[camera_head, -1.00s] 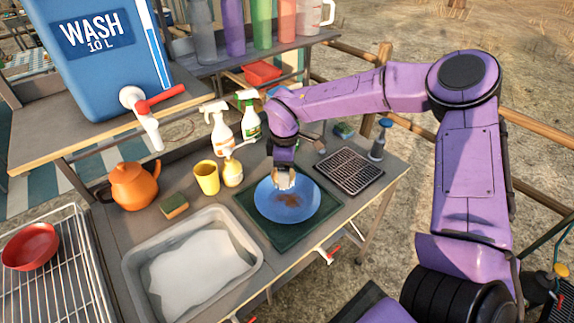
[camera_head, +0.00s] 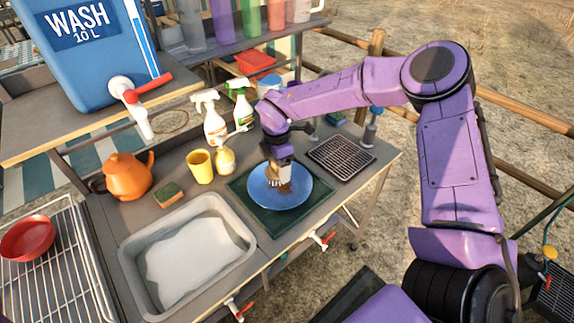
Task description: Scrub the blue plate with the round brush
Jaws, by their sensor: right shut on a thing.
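The blue plate (camera_head: 292,199) lies on a dark green mat (camera_head: 256,222) on the worktop, with a brown smear (camera_head: 287,189) near its middle. My right gripper (camera_head: 278,160) points down over the plate's far left part. It is shut on the round brush (camera_head: 273,177), whose pale head shows just below the jaws, at the plate's surface beside the smear. I cannot tell for sure whether the bristles touch. My left gripper is not in view.
A grey basin (camera_head: 247,243) with pale contents stands left of the mat. A dark drain rack (camera_head: 341,158) is to the right.

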